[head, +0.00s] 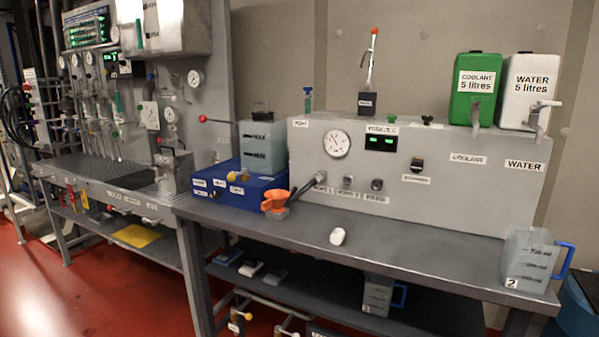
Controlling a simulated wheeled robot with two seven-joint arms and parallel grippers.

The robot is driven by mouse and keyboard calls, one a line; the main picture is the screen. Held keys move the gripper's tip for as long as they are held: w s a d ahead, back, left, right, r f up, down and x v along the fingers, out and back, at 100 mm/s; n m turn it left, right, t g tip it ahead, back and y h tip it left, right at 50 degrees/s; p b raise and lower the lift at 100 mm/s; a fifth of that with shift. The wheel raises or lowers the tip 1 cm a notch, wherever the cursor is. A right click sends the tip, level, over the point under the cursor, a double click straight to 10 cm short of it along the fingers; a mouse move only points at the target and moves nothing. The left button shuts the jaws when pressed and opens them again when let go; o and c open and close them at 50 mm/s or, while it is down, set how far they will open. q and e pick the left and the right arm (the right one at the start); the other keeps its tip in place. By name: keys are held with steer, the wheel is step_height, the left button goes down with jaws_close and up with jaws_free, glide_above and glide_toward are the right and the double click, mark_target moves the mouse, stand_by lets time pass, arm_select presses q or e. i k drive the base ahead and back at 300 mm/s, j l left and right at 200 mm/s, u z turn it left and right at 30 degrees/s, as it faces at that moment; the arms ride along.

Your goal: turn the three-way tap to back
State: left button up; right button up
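Neither of my grippers is in the head view. No fitting carries a label I can read as the three-way tap, so I cannot tell which one it is or how it is set. A black knob (417,163) sits on the front of the grey panel box (470,195), above a small unreadable label. A lever with a red ball end (203,118) points left beside a translucent tank (263,147). Yellow-orange knobs (237,189) show on the blue box (215,186) below that tank.
The bench top (400,250) is mostly clear, with a white object (337,237) and an orange funnel (276,199). A jug with a blue handle (529,261) stands at the right end. Green coolant (474,89) and white water (528,92) containers stand on the panel box.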

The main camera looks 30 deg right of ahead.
mark_target(231, 177)
steer(key=z, duration=0.65)
steer(key=k+j+z, duration=0.15)
steer(key=j, duration=0.4)
steer(key=i+j+z, duration=0.15)
steer(key=j, duration=0.4)
steer(key=i+j+z, duration=0.15)
steer(key=j, duration=0.4)
steer(key=j+z, duration=0.15)
steer(key=j, duration=0.4)
steer(key=i+j+z, duration=0.3)
steer(key=i+j, duration=0.35)
steer(key=i, duration=0.15)
steer(key=i+j+z, duration=0.3)
steer(key=i+j, duration=0.4)
steer(key=j, duration=0.15)
